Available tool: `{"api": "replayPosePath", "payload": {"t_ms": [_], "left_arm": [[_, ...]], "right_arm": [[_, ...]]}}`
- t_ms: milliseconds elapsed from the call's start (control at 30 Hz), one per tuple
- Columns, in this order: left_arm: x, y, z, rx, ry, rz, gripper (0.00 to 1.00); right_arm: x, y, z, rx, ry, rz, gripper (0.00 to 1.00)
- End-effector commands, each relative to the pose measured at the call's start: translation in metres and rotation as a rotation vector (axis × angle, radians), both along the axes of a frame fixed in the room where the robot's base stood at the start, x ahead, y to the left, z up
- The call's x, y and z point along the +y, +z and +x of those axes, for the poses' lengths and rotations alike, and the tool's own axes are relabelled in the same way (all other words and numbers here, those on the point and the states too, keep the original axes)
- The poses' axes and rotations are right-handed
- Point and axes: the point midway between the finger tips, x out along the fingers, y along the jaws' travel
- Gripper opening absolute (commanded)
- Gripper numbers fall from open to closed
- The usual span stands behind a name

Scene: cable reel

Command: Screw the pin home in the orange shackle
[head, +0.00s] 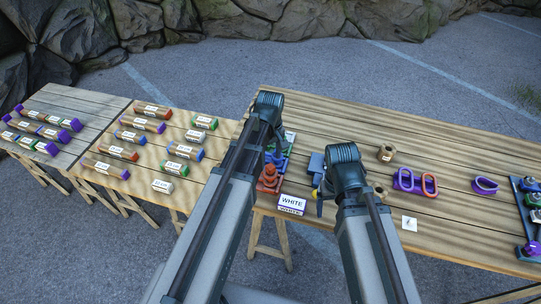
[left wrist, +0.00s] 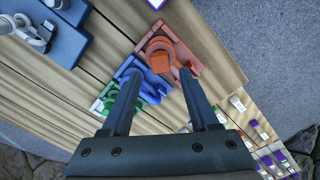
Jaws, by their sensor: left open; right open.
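The orange shackle (left wrist: 158,45) sits on an orange base at the end of a row of coloured stands on the long table; it also shows in the head view (head: 269,178). My left gripper (left wrist: 160,72) is open above this row, its fingertips pointing toward the orange and blue stands with nothing held between them. I cannot make out the pin separately or how far in it sits. My right gripper (head: 320,200) is open beside the blue box, mostly hidden by its own wrist in the head view.
A blue stand (left wrist: 140,78) and a green stand (left wrist: 108,98) adjoin the orange one. A blue box (head: 316,163) stands to the right. A WHITE sign (head: 291,204) is at the front edge. Purple and orange links (head: 415,183) lie further right.

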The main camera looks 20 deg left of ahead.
Motion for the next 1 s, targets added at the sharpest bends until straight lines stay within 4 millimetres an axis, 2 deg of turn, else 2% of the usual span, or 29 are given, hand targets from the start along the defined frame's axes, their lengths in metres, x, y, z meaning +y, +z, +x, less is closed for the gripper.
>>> {"api": "replayPosePath", "payload": {"t_ms": [200,567,1000], "left_arm": [[0.000,0.000,0.000,0.000,0.080,0.000,0.61],[0.000,-0.001,0.000,0.000,0.084,0.000,0.61],[0.000,-0.023,0.000,0.000,0.083,0.000,0.61]], "right_arm": [[0.000,0.000,0.000,0.000,0.000,0.000,0.88],[0.000,-0.001,0.000,0.000,0.000,0.000,0.88],[0.000,-0.023,0.000,0.000,0.000,0.000,0.88]]}}
